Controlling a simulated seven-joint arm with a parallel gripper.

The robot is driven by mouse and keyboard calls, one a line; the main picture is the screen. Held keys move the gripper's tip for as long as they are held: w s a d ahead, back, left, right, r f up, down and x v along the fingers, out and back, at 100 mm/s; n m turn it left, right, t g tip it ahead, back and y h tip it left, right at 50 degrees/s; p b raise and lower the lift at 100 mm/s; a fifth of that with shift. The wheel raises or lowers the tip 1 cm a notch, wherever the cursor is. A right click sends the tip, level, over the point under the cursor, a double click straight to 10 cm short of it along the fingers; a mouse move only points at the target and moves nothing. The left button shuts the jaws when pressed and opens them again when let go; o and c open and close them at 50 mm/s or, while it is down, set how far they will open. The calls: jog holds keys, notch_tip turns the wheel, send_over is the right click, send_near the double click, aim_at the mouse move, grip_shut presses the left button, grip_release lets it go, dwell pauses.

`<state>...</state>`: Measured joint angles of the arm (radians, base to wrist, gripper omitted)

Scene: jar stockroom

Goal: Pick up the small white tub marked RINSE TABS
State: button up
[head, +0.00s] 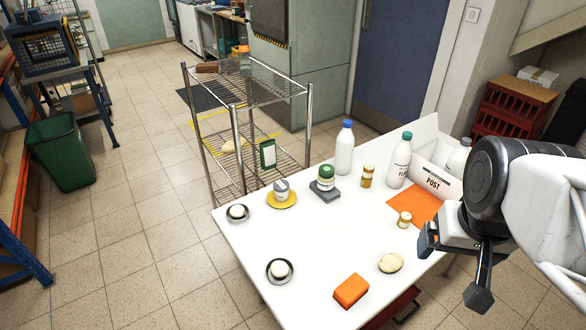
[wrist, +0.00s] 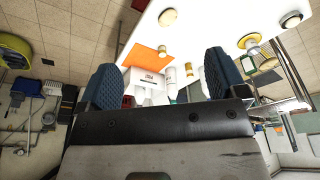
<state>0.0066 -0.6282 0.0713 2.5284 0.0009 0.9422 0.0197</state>
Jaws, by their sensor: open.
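A small white tub with a grey lid (head: 281,191) stands upright on a yellow saucer (head: 291,201) at the table's back left; its label is too small to read. A smaller pale jar with a tan lid (head: 404,219) stands by the orange mat (head: 425,207); its label is also unreadable. I cannot tell for certain which is marked RINSE TABS. My gripper (head: 452,270) is open and empty over the table's right edge, apart from both. In the wrist view its fingers (wrist: 164,62) are spread wide with nothing between them.
The white table (head: 330,235) bears a green-lidded jar (head: 326,178), an amber jar (head: 367,176), tall bottles (head: 344,148), a POST box (head: 438,180), an orange block (head: 351,290) and a cream oval (head: 391,262). A wire rack (head: 235,110) stands behind. The table's middle is clear.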

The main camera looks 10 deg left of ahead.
jog(key=w+a+f+m+g+y, duration=0.1)
jog(key=w+a+f+m+y, duration=0.4)
jog(key=w+a, duration=0.7)
jog(key=w+a+f+m+g+y, duration=0.1)
jog(key=w+a+f+m+y, duration=0.4)
jog(key=w+a, duration=0.6)
jog(key=w+a+f+m+t+y, duration=0.1)
jog(key=w+a+f+m, duration=0.15)
jog(key=w+f, duration=0.2)
jog(key=w+a+f+m+y, duration=0.1)
jog(key=w+f+m, duration=0.2)
jog(key=w, duration=0.3)
jog(key=m+t, duration=0.4)
jog(key=m, duration=0.3)
send_near(283, 185)
jog(key=x, duration=0.3)
jog(key=shift+y, duration=0.3)
jog(key=shift+n+x, duration=0.25)
jog(key=shift+x, duration=1.1)
jog(key=shift+g, duration=0.3)
jog(key=shift+x, duration=2.6)
